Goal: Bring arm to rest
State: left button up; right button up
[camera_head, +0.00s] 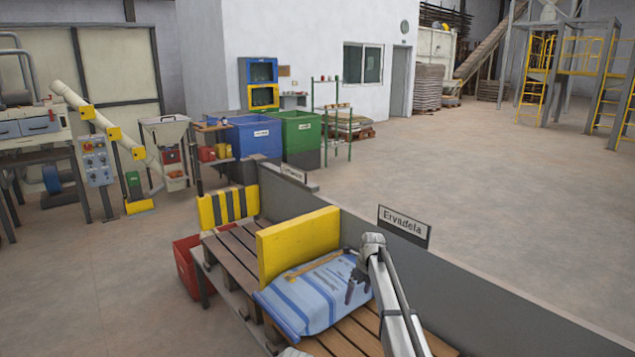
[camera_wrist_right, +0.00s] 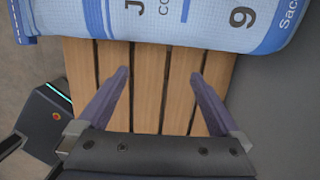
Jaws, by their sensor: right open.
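My right gripper (camera_head: 357,287) is at the right end of a blue and white sack (camera_head: 315,292), which lies on a wooden slatted pallet (camera_head: 352,336) against a yellow panel. In the right wrist view the gripper (camera_wrist_right: 158,75) is open, its two fingers wide apart over bare slats (camera_wrist_right: 146,88). Nothing is between the fingers there. The sack (camera_wrist_right: 170,18) crosses the top of that view, just beyond the fingertips. My left gripper is not in view.
A grey wall (camera_head: 460,287) with an "Ervadela" sign (camera_head: 403,225) runs along the pallet's right side. The yellow panel (camera_head: 298,243) stands behind the sack. A red bin (camera_head: 187,266) sits at the left. Open floor (camera_head: 500,180) lies beyond the wall.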

jog(key=shift+s+d+b+x, duration=0.15)
jog(key=shift+s+b+x, duration=0.05)
jog(key=shift+b+x, duration=0.9)
jog(key=shift+s+d+b+x, duration=0.15)
jog(key=shift+b+x, duration=0.8)
jog(key=shift+x, duration=0.25)
jog(key=shift+s+d+b+x, duration=0.15)
jog(key=shift+s+b+x, duration=0.05)
jog(key=shift+b+x, duration=0.85)
jog(key=shift+f, duration=0.2)
